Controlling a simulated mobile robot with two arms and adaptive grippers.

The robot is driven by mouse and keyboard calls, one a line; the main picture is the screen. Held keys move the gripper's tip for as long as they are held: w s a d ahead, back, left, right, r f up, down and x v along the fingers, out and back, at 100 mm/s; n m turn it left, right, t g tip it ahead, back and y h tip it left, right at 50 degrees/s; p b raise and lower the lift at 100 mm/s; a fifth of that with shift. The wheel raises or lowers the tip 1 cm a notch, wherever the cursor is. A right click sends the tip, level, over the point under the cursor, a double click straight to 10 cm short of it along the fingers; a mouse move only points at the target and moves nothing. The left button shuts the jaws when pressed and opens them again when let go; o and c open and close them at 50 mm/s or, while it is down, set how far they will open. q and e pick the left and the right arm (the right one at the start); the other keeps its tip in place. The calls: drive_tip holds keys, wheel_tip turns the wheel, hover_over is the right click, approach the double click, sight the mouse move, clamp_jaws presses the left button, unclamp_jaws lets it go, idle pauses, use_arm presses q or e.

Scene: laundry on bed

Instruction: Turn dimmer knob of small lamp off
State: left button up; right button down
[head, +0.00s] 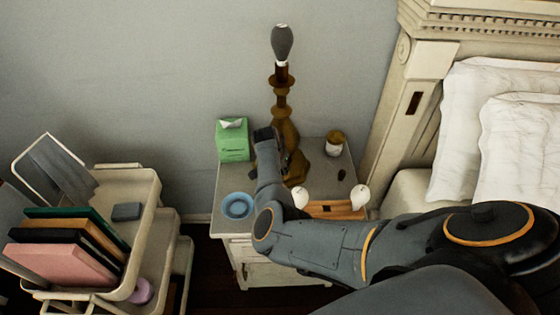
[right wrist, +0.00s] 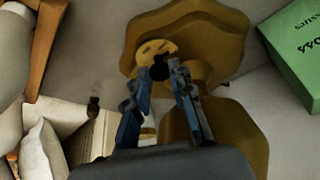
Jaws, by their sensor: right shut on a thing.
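The small lamp (head: 282,98) stands upright on the nightstand (head: 222,195), with a brown turned base and a dark grey bulb on top. In the right wrist view its brown base (right wrist: 190,28) fills the upper middle. A small dark dimmer knob (right wrist: 158,71) sits on a yellowish round plate on the lamp. My right gripper (head: 268,140) is at the left side of the lamp's base. In the right wrist view its blue-grey fingers (right wrist: 159,82) close around the knob and partly hide it. My left gripper is not in view.
A green tissue box (head: 232,143), a blue bowl (head: 238,206), a small jar (head: 335,145) and a wooden item (head: 328,210) with white round ends crowd the nightstand. A cart with books (head: 60,262) is at left; the bed headboard (head: 408,90) is at right.

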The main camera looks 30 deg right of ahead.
drive_tip(key=n+p, duration=0.3)
drive_tip(key=n+t+y+p, duration=0.1)
drive_tip(key=shift+s+d+r+n, duration=0.2)
drive_tip(key=shift+s+d+n, duration=0.05)
drive_tip(key=shift+n, duration=0.05)
drive_tip(key=n+y+p, duration=0.1)
drive_tip(key=n+p, duration=0.1)
drive_tip(key=shift+d+n+t, duration=0.15)
drive_tip(key=shift+n+t, duration=0.15)
drive_tip(key=shift+t, duration=0.1)
drive_tip(key=shift+f+n+y+p, duration=0.1)
drive_tip(key=shift+n+y+p, duration=0.35)
drive_tip(key=shift+n, duration=0.55)
drive_tip(key=shift+d+f+n+y, duration=0.15)
drive_tip(key=shift+n+y, duration=0.1)
drive_tip(key=shift+n, duration=0.65)
drive_tip(key=shift+n+y, duration=0.4)
drive_tip(key=shift+n, duration=0.4)
drive_tip(key=shift+d+n+y+b, duration=0.1)
drive_tip(key=shift+n+y+b, duration=0.75)
drive_tip(key=shift+n, duration=0.95)
drive_tip(key=c, duration=1.1)
unclamp_jaws()
drive_tip(key=shift+w, duration=0.1)
drive_tip(key=shift+c, duration=0.2)
